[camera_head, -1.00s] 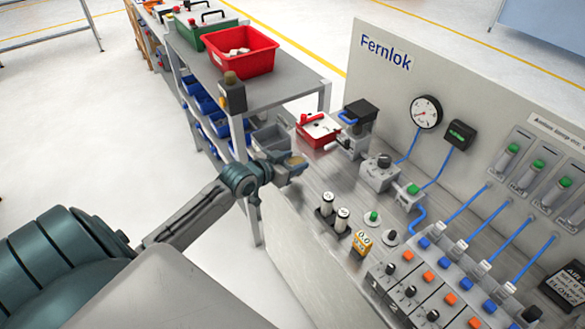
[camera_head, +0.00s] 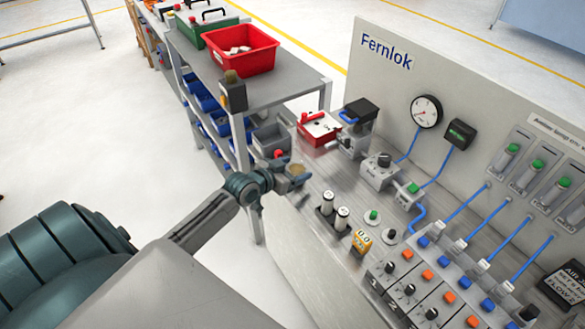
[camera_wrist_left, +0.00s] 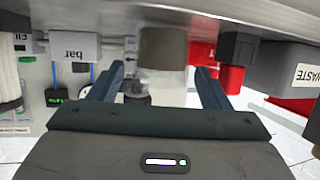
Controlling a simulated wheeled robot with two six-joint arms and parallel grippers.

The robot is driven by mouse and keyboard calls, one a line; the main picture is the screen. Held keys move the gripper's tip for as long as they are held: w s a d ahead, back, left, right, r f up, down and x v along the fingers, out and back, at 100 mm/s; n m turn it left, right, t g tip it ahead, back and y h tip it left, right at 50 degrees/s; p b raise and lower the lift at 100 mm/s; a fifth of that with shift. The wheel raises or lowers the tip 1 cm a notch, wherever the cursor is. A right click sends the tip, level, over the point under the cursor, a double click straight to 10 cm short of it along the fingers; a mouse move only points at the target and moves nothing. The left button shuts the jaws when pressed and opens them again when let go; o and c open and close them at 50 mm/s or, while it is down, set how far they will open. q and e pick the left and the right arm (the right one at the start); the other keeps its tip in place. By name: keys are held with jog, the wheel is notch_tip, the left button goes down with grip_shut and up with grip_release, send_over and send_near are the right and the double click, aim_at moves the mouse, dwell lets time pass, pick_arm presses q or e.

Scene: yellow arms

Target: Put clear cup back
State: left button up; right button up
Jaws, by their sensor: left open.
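My left gripper (camera_head: 284,180) is open at the left end of the bench top. In the left wrist view, its two dark fingers (camera_wrist_left: 161,82) spread on either side of a brownish-grey cylinder. This cylinder (camera_wrist_left: 163,48) is perhaps the clear cup, but I cannot tell for sure. It appears upside down there, with a paler band at its end, and no finger visibly touches it. In the head view, a round tan top (camera_head: 297,170) shows at the gripper, which partly hides what is below. My right gripper is not in view.
A red box (camera_head: 318,129) and a grey device with a black top (camera_head: 358,122) stand behind the gripper. A grey bin (camera_head: 271,137) and a shelf with a red tray (camera_head: 240,50) are at the left.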

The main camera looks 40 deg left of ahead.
pick_arm(q)
jog(key=shift+r, duration=0.15)
jog(key=p+v, duration=0.2)
jog(key=v, duration=1)
jog(key=shift+p, duration=0.35)
